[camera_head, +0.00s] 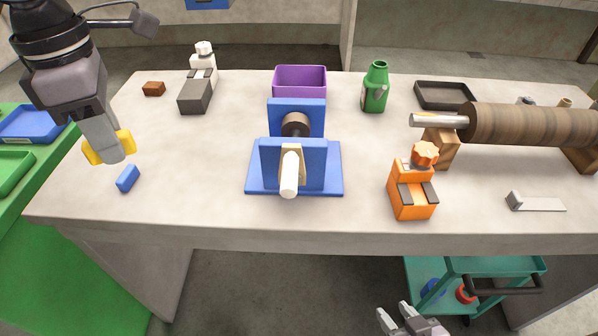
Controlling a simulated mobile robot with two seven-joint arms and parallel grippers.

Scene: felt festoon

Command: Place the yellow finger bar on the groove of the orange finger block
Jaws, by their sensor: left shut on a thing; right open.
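The yellow finger bar (93,152) is in my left gripper (110,150), which is shut on it above the left end of the table. The bar sticks out on both sides of the fingers. The orange finger block (411,201) stands on the right part of the table near the front edge, with an orange knob on top and dark strips beside a lighter groove on its front. The groove looks empty. My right gripper (397,316) is open and empty, low in front of the table at the bottom edge of the view.
A blue stand (254,184) with a white-tipped shaft sits mid-table between the bar and the orange block. A small blue block (127,178) lies near my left gripper. A green bottle (375,88), purple bin (301,80) and wooden roller (530,126) stand behind. A grey-white block (197,95) stands back left.

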